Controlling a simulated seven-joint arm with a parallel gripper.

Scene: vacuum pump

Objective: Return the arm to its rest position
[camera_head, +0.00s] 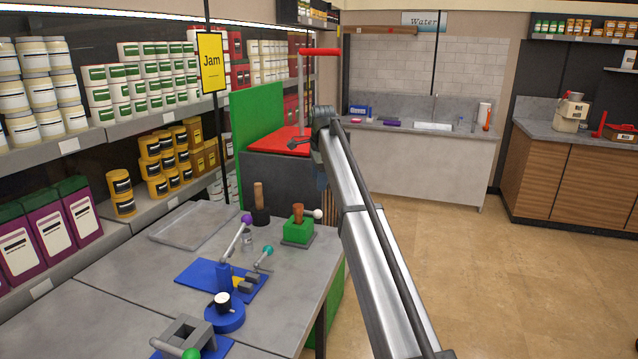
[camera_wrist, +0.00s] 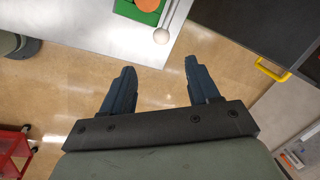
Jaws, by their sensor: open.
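My gripper (camera_wrist: 160,68) is open and empty in the wrist view, its two dark fingers apart above the tan floor. In the head view my arm reaches up from the lower right, and its end hangs beside the table's far right corner; the fingers are mostly hidden there. The grey table (camera_head: 110,262) carries a green block with a brown handle (camera_head: 298,230), a blue plate with a purple-knobbed lever (camera_head: 215,277), and a round blue device (camera_head: 224,316). The green block (camera_wrist: 143,5) and a white ball knob (camera_wrist: 161,36) also show at the wrist view's top.
A dark box with a red top (camera_head: 285,142) and a tall red-handled post stands behind the table, close to my arm's end. Shelves of jars (camera_head: 150,150) line the left. A sink counter (camera_head: 415,165) is at the back. Open floor (camera_head: 480,280) lies to the right.

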